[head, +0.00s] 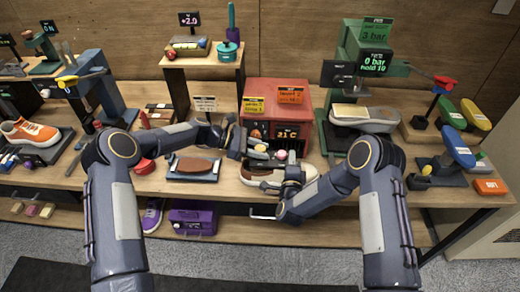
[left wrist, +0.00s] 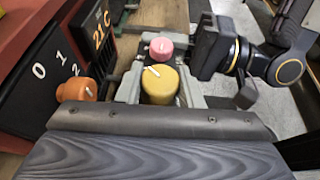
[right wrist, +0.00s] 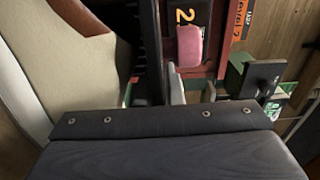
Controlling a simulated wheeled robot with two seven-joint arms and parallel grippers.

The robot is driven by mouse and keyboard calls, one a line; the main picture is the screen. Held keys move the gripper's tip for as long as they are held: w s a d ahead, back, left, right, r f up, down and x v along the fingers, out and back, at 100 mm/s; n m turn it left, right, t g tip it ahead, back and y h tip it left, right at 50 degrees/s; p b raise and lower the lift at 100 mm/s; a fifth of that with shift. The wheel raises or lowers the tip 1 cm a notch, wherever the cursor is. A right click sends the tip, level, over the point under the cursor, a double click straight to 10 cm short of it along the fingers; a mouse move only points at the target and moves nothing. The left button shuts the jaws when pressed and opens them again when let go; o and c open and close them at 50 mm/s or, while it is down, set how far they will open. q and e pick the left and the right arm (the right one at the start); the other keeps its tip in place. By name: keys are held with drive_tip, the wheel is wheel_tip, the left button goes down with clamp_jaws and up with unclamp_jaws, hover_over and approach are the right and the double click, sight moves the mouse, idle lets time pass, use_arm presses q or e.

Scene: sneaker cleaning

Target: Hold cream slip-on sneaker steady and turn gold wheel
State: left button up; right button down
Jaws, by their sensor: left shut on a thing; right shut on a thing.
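The cream slip-on sneaker (head: 262,180) lies at the table's front edge, below the red machine. Its cream upper and brown lining (right wrist: 100,65) fill the left of the right wrist view. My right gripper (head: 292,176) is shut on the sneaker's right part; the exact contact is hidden. The gold wheel (left wrist: 160,85) has a white mark on top and sits between the fingers of my left gripper (left wrist: 160,92), which is shut on it. In the head view my left gripper (head: 250,147) is in front of the machine, and the gold wheel (head: 261,148) shows small beside it.
A pink wheel (left wrist: 161,48) stands just beyond the gold one. An orange knob (left wrist: 77,90) is on the panel of the red machine (head: 285,95). A brown brush-like block on a tray (head: 193,168) lies left, and a grey shoe on a stand (head: 365,120) right.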

drive_tip(key=shift+a, duration=0.15)
use_arm(q)
drive_tip(key=o, duration=1)
drive_tip(key=shift+c, duration=0.2)
drive_tip(key=v, duration=1.2)
use_arm(e)
drive_tip(key=c, duration=1.5)
unclamp_jaws()
drive_tip(key=shift+s, duration=0.1)
drive_tip(key=shift+f, duration=0.15)
